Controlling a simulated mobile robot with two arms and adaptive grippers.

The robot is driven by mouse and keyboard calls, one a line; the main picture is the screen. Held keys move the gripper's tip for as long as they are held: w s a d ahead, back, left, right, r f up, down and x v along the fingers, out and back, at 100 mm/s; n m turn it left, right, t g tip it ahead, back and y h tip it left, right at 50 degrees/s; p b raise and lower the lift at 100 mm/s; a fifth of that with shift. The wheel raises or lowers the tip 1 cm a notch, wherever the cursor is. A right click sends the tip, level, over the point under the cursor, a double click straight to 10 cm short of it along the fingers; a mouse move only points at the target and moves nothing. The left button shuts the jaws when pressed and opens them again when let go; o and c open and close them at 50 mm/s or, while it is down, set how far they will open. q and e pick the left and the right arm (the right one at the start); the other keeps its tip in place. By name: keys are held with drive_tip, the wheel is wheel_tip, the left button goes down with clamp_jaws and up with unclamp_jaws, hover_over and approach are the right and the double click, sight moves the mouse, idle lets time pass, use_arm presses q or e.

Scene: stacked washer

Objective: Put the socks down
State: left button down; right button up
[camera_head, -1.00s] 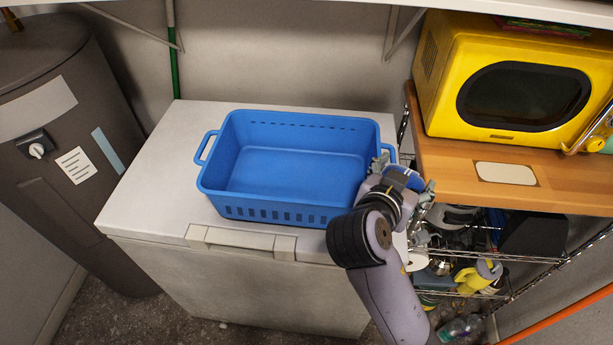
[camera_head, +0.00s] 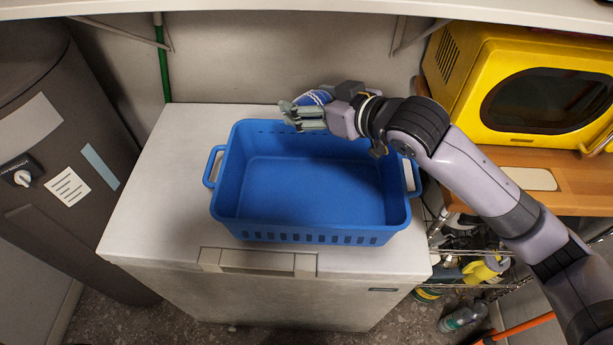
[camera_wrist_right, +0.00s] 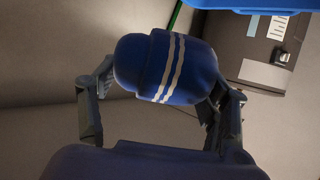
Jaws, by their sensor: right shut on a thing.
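The socks (camera_wrist_right: 170,70) are a rolled blue bundle with pale stripes in the right wrist view. They also show as a small blue and white patch in the head view (camera_head: 314,98). My right gripper (camera_head: 303,112) is shut on the socks, with a finger on either side of them in the wrist view (camera_wrist_right: 160,100). It holds them above the far rim of the blue basket (camera_head: 308,238). The basket's visible inside is empty. It stands on the white chest (camera_head: 150,210). My left gripper is not in view.
A yellow microwave (camera_head: 465,60) stands on a wooden shelf (camera_head: 480,157) at the right, with cluttered wire racks below. A dark grey tank (camera_head: 60,130) stands at the left. The wall is close behind the basket. The chest top is bare left of the basket.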

drive_tip(key=shift+s+d+f+p, duration=0.1)
drive_tip(key=shift+f+p, duration=0.55)
drive_tip(key=shift+f, duration=4)
drive_tip(key=shift+s+f+p, duration=0.1)
drive_tip(key=shift+f+p, duration=0.5)
drive_tip(key=shift+f, duration=4)
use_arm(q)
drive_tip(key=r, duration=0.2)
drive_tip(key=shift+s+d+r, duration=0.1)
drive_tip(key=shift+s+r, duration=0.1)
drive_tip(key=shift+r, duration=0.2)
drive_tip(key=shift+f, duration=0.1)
use_arm(e)
drive_tip(key=shift+f+b, duration=0.3)
drive_tip(key=shift+f, duration=0.3)
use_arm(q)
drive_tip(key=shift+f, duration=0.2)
use_arm(e)
drive_tip(key=o, duration=1.1)
drive_tip(key=shift+s+f, duration=0.1)
